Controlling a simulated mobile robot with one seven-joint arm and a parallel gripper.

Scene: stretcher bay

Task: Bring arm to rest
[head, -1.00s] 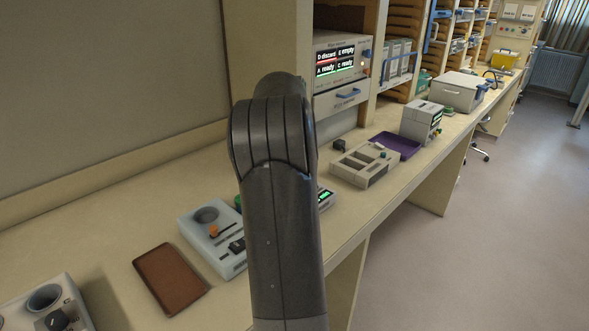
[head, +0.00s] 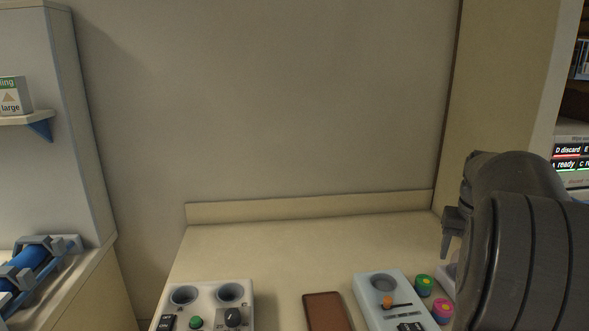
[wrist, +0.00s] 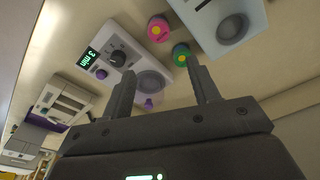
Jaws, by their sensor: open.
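My gripper (wrist: 163,82) is open in the wrist view, its two dark fingers apart with nothing held between them. It hangs over the bench; a grey timer device (wrist: 120,57) reading "3 min" shows beyond the left finger. A green round piece (wrist: 181,53) and a pink one with a yellow centre (wrist: 157,29) show just past the fingertips, and I cannot tell how near. In the head view my bent dark arm fills the lower right, and part of my gripper (head: 451,232) shows left of it, the rest hidden.
The bench (head: 270,255) holds a white device with two cups (head: 207,300), a brown mat (head: 326,312) and a pale-blue device (head: 385,293). A blue roller machine (head: 30,265) stands at far left. A partition (head: 500,100) rises behind my arm. The bench's back middle is clear.

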